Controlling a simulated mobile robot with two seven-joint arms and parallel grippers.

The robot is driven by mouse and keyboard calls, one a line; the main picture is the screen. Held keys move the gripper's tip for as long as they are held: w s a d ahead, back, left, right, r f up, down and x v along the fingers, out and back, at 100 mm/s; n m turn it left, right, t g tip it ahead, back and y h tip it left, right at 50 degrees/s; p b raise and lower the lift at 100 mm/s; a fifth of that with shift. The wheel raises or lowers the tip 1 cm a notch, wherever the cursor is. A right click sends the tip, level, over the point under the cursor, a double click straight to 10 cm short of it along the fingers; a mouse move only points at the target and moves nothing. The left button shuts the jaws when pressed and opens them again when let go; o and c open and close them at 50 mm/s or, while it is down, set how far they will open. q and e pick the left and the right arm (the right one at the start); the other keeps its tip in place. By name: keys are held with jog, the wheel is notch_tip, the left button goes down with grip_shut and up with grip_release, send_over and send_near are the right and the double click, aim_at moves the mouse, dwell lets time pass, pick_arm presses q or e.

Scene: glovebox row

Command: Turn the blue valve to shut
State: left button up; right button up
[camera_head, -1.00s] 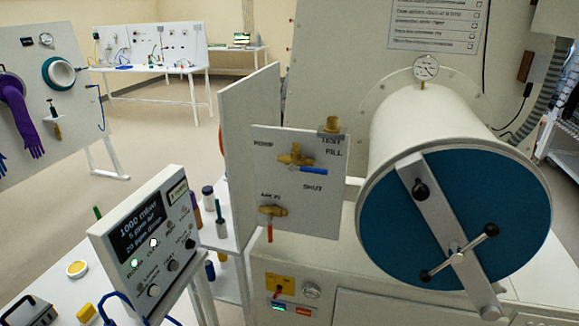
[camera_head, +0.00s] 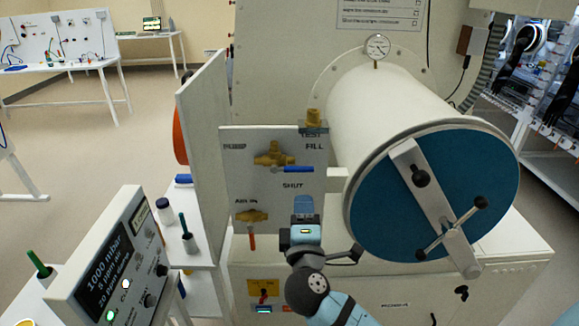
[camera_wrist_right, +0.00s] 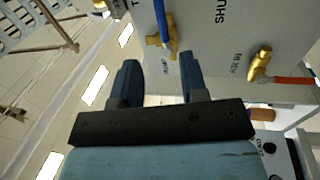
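The blue valve (camera_head: 274,156) is on a grey upright panel (camera_head: 240,190) left of the big cylinder. It has a brass body and a blue lever (camera_head: 292,169) pointing right, above the word SHUT. My right gripper (camera_head: 303,205) is in front of the panel, below the lever and apart from it. In the right wrist view the gripper (camera_wrist_right: 162,78) is open, with nothing between its two fingers. The blue lever (camera_wrist_right: 160,18) and its brass body (camera_wrist_right: 155,41) show beyond the fingertips there. My left gripper is not in view.
A second brass valve (camera_head: 251,215) with a red lever sits lower on the panel. The cylinder's blue door (camera_head: 400,205) and its clamp bar (camera_head: 425,195) are close on the right. A tilted readout box (camera_head: 115,265) stands at lower left.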

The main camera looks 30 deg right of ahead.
aim_at(301, 171)
jog(key=p+x, duration=0.3)
jog(key=x, duration=0.8)
jog(key=shift+w+p, duration=0.15)
jog(key=shift+p, duration=0.2)
jog(key=shift+w+d, duration=0.35)
jog(key=shift+w, duration=0.15)
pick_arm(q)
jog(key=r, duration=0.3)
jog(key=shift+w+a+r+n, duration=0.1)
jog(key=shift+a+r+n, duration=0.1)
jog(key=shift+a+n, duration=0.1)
pick_arm(e)
grip_shut()
